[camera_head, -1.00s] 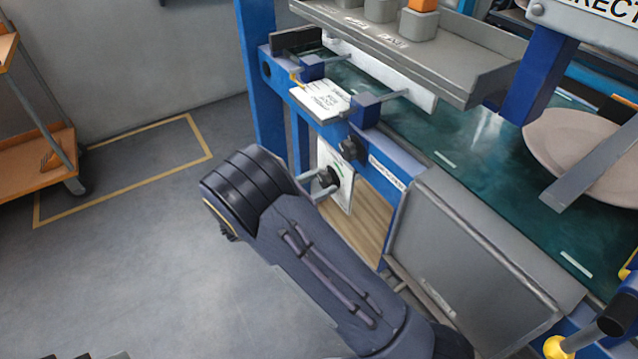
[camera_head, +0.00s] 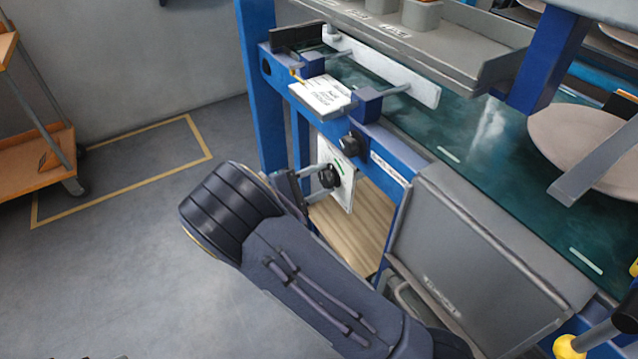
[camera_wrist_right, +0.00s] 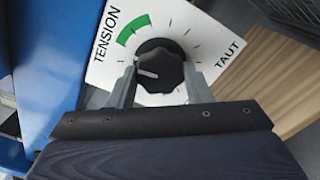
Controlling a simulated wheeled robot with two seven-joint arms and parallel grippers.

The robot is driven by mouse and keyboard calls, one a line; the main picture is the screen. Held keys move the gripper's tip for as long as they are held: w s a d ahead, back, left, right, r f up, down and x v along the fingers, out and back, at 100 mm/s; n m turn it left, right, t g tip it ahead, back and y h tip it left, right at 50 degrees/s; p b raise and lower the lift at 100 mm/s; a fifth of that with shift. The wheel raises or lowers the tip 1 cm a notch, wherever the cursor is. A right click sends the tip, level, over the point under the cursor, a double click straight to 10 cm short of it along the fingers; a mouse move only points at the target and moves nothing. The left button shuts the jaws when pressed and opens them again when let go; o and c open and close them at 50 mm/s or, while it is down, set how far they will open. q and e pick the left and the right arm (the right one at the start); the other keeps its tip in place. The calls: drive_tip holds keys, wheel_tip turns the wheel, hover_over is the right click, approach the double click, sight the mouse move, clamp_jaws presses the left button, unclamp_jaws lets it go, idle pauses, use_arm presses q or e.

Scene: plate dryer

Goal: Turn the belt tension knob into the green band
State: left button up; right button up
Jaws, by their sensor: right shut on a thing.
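The belt tension knob (camera_wrist_right: 160,66) is black and ribbed, on a white dial plate (camera_wrist_right: 222,32) marked TENSION and TAUT. Its white pointer mark points left in the right wrist view, below the green band (camera_wrist_right: 133,28) and outside it. My right gripper (camera_wrist_right: 160,72) is shut on the knob, one finger on each side. In the camera_head view the knob (camera_head: 329,176) sits on the plate at the machine's side, and my right gripper (camera_head: 316,178) reaches it from the left. My left gripper is not in view.
A second black knob (camera_head: 350,145) sits just above the plate on the blue frame (camera_head: 385,150). A grey box (camera_head: 480,250) stands to the right, below the green belt (camera_head: 480,130). Open floor (camera_head: 130,270) lies to the left, with an orange cart (camera_head: 45,160) beyond.

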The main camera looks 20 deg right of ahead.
drive_tip(key=m+b, duration=0.1)
drive_tip(key=m, duration=0.3)
drive_tip(key=shift+a+f+b, duration=0.1)
drive_tip(key=shift+b, duration=0.25)
drive_tip(key=shift+m+b, duration=0.55)
drive_tip(key=shift+m, duration=0.85)
drive_tip(key=o, duration=1)
drive_tip(key=shift+s+a+p, duration=0.15)
drive_tip(key=shift+a+p, duration=0.15)
drive_tip(key=shift+a, duration=1)
drive_tip(key=shift+s+a+p, duration=0.2)
drive_tip(key=shift+a+p, duration=0.15)
drive_tip(key=shift+a, duration=0.9)
drive_tip(key=shift+s+a+p, duration=0.15)
drive_tip(key=shift+a+p, duration=0.15)
drive_tip(key=shift+a, duration=1)
drive_tip(key=shift+a, duration=0.1)
